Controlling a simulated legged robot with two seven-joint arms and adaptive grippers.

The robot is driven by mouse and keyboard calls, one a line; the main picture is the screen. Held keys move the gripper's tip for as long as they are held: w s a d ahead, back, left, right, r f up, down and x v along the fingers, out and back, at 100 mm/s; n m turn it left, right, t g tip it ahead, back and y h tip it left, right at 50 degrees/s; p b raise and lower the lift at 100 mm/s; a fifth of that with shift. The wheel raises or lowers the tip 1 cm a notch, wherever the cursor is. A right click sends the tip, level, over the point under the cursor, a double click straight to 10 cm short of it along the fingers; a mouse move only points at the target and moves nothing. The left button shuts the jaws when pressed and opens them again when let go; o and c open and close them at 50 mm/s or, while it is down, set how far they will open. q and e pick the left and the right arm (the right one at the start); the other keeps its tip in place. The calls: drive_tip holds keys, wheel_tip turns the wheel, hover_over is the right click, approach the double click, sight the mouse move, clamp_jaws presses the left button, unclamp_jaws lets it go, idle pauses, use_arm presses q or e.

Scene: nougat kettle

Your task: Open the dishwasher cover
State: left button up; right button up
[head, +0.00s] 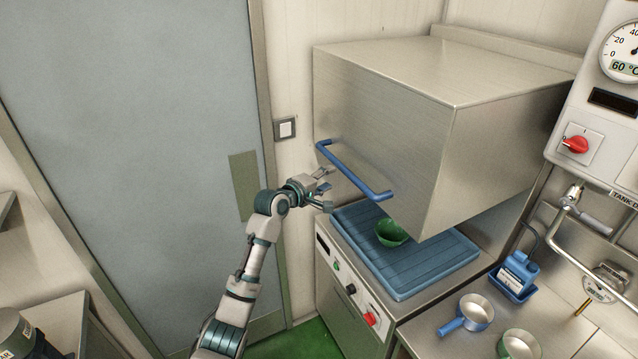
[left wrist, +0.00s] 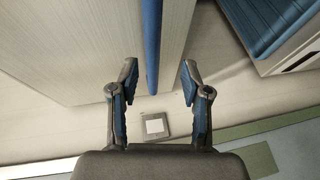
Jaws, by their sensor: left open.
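The dishwasher cover (head: 385,125) is a large steel hood, standing raised with a gap above the blue rack (head: 430,268). A green bowl (head: 391,233) sits on the rack beneath it. The cover's blue bar handle (head: 352,171) runs along its lower front edge. My left gripper (head: 325,189) is open and empty, just in front of the handle. In the left wrist view, the handle (left wrist: 152,45) appears in line with the space between the open fingers (left wrist: 159,82), with a gap on both sides. My right gripper is not in view.
A control panel (head: 347,288) is on the machine's front below the rack. A counter at the lower right holds a blue pan (head: 473,313), a green pan (head: 520,346) and a blue bottle in a tray (head: 516,275). A grey door (head: 140,130) and wall switch (head: 286,129) are behind my arm.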

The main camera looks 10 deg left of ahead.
use_arm(q)
drive_tip(key=shift+v, duration=1.6)
drive_tip(key=shift+a+f, duration=0.1)
